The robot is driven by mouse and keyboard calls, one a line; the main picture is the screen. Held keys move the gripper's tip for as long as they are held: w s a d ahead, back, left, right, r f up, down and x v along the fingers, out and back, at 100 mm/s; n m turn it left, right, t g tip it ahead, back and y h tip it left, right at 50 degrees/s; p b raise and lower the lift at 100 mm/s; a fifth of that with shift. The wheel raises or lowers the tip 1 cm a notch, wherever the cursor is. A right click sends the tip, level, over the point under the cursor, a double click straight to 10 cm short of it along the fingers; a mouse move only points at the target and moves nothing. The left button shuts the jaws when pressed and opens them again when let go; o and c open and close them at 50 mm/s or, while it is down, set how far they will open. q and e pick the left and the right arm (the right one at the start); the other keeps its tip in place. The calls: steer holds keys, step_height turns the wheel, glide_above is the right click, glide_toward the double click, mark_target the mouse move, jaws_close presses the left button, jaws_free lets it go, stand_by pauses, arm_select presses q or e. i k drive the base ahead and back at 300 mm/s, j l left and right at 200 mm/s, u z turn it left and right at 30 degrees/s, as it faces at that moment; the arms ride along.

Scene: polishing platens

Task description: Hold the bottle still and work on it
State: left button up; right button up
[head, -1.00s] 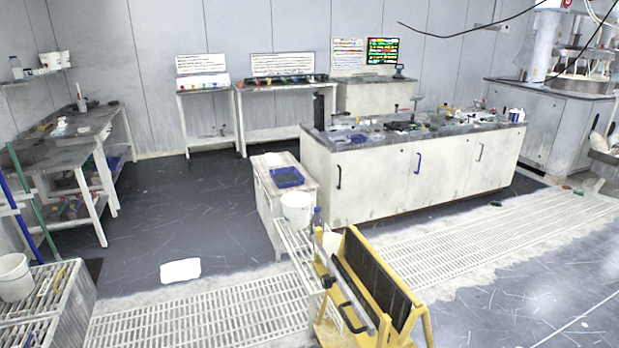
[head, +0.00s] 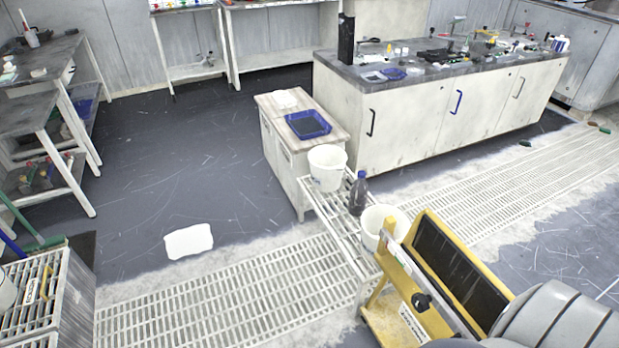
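A dark, see-through bottle with a blue cap (head: 358,193) stands upright on a white slatted rack (head: 335,225). It stands between two white buckets, one behind it (head: 327,166) and one in front of it (head: 384,226). A rounded grey link of my own arm shows at the lower right, over the yellow frame. Neither of my grippers is in view.
A yellow frame with a dark panel (head: 458,268) stands in front of the rack. A small cabinet (head: 288,160) bears a blue tray (head: 308,125). A long bench (head: 440,120) stands behind. A white sheet (head: 188,241) lies on otherwise open floor at left.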

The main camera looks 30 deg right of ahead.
mark_target(359, 190)
steer(key=i+z, duration=0.35)
steer(key=i+j+z, duration=0.65)
steer(key=i, duration=0.2)
